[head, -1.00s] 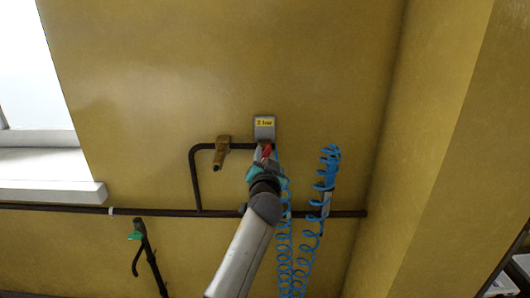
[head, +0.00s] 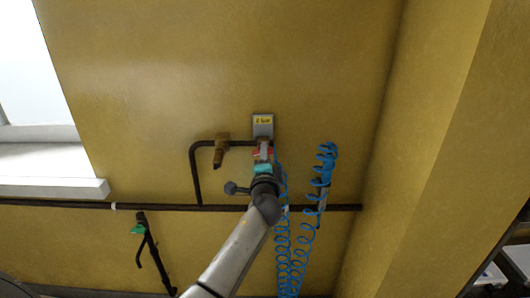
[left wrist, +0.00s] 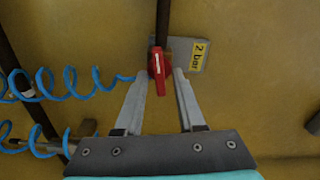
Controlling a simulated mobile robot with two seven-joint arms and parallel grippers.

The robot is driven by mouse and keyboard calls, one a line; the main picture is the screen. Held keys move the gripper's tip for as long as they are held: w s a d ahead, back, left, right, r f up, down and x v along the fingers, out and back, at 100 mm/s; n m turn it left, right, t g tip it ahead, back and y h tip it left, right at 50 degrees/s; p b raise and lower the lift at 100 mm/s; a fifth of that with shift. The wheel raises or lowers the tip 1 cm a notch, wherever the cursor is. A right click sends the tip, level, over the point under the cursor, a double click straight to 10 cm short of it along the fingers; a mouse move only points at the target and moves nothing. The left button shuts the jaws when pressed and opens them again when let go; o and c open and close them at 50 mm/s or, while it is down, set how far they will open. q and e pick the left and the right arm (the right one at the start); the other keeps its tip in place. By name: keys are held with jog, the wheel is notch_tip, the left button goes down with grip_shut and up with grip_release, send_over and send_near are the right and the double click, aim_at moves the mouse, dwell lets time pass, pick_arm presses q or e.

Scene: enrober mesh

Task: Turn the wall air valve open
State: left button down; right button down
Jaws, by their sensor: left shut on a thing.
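The air valve's red lever (left wrist: 157,72) shows in the left wrist view, roughly in line with the dark pipe (left wrist: 162,22) there. In the head view, a little of its red (head: 256,153) shows under the grey plate (head: 263,130) with the yellow "2 bar" label (head: 263,121). My left gripper (left wrist: 163,82) has its fingers on either side of the lever and is shut on it. In the head view, the left gripper (head: 263,154) is at the wall and covers most of the valve. My right gripper is not in view.
Blue coiled hoses (head: 325,170) hang right of the valve. A brass fitting (head: 220,150) sits on the pipe to its left. A long dark pipe (head: 75,204) crosses the wall below. A green-handled fitting (head: 138,229) is lower left. The wall above is bare.

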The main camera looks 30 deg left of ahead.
pick_arm(q)
jog(key=shift+r+m+p, duration=0.1)
jog(key=shift+m+p, duration=0.2)
jog(key=shift+m, duration=0.6)
jog(key=c, duration=0.9)
grip_release()
jog(key=shift+w, duration=0.1)
jog(key=p+v, duration=0.1)
jog(key=v, duration=1.4)
jog(key=shift+d, duration=0.1)
